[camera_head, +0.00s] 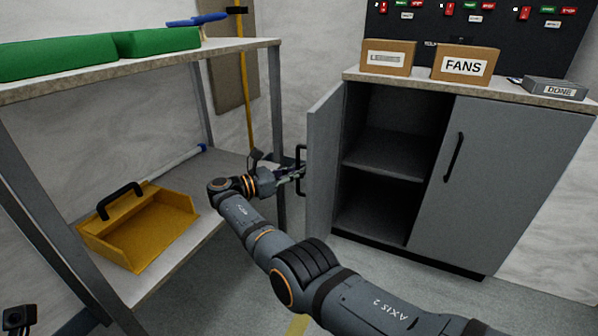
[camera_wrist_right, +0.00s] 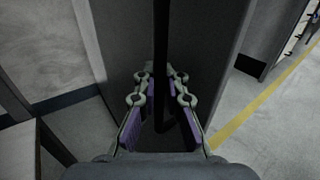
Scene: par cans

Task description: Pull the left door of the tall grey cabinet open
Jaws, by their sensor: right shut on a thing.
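The tall grey cabinet (camera_head: 392,238) stands at the right in the head view. Its left door (camera_head: 323,165) is swung well open, seen nearly edge-on, and the dark inside with a shelf (camera_head: 385,155) shows. My right gripper (camera_head: 298,172) is at the black handle (camera_head: 301,153) on the door's outer face, shut on it. In the right wrist view the handle (camera_wrist_right: 161,45) runs upright between the two fingers (camera_wrist_right: 159,100) with the grey door behind. The right door (camera_head: 487,180) is closed. My left gripper's fingers are not in view.
A shelf rack (camera_head: 245,46) at the left holds green cases (camera_head: 155,41) and a yellow dustpan (camera_head: 150,225), close to my right arm. A FANS box (camera_head: 465,65), another box (camera_head: 388,57) and a DONE tray (camera_head: 556,89) sit on the cabinet top.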

